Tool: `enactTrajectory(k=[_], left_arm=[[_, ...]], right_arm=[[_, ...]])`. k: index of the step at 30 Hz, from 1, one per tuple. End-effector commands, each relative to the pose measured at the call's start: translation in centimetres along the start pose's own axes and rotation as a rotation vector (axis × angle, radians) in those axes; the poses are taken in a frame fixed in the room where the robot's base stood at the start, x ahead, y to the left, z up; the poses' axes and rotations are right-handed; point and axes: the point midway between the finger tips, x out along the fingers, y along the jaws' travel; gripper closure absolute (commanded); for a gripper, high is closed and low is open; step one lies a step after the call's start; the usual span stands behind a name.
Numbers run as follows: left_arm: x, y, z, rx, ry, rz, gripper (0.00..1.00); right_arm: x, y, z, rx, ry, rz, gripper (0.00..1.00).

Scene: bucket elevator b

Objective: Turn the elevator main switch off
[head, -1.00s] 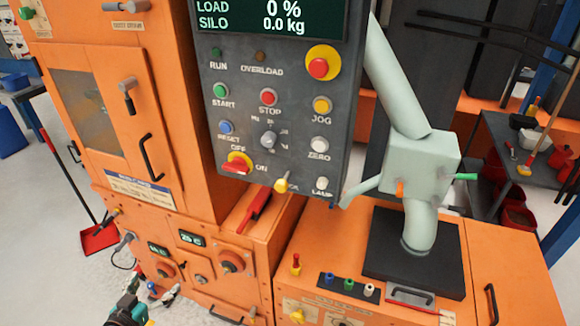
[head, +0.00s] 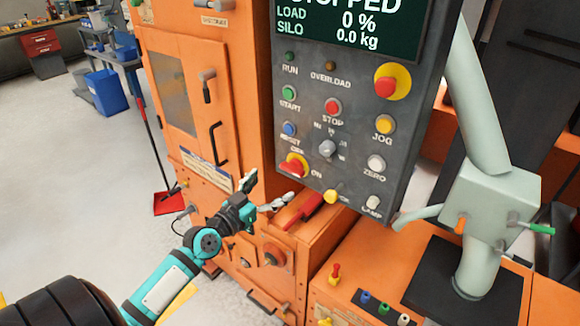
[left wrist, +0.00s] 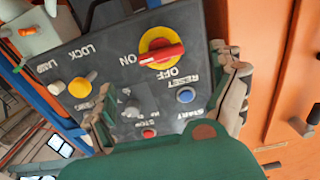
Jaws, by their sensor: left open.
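The main switch (head: 293,167) is a red handle on a yellow disc, low on the left of the grey control panel, with OFF and ON labels. In the left wrist view, the switch (left wrist: 162,53) has its red bar lying along the line toward ON. My left gripper (head: 271,189) is open and empty, below and left of the switch, apart from it. In the left wrist view, the fingers (left wrist: 160,78) stand spread on both sides of the panel's lower part. My right gripper is out of view.
The grey panel (head: 349,115) carries several buttons, a red emergency knob (head: 386,87) and a yellow lock knob (head: 332,196) near the switch. The screen (head: 350,30) reads STOPPED, load 0 %. A red lever (head: 305,212) lies below the panel. Orange cabinet (head: 215,110) stands left.

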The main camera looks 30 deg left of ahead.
Motion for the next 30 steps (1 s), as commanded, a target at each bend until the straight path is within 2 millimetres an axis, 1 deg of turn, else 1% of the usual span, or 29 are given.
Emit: enactTrajectory(k=[1, 6, 9, 12, 16, 24, 25, 26, 30], left_arm=[[1.3, -0.1, -0.4, -0.002, 0.003, -0.002, 0.06], [4.7, -0.1, -0.3, -0.002, 0.002, -0.001, 0.06], [6.2, -0.1, -0.1, 0.000, 0.000, -0.001, 0.06], [7.3, -0.1, -0.1, -0.001, 0.001, -0.001, 0.06], [8.0, 0.0, 0.0, 0.000, 0.000, 0.000, 0.06], [8.1, 0.0, 0.1, 0.001, -0.001, -0.001, 0.06], [8.1, 0.0, 0.1, 0.000, -0.001, -0.001, 0.07], [8.1, 0.0, 0.1, 0.000, -0.001, -0.001, 0.11], [8.1, 0.0, 0.1, 0.000, -0.001, -0.001, 0.29]], right_arm=[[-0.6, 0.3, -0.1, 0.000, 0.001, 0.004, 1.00], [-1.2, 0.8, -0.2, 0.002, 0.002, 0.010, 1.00], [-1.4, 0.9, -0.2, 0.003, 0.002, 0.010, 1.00], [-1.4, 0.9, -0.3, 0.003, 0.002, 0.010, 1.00], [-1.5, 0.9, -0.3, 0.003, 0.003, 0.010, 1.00], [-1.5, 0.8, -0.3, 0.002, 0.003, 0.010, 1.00], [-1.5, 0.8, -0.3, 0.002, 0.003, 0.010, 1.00], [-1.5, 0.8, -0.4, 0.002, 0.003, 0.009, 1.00], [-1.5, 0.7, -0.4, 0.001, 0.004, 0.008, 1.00]])
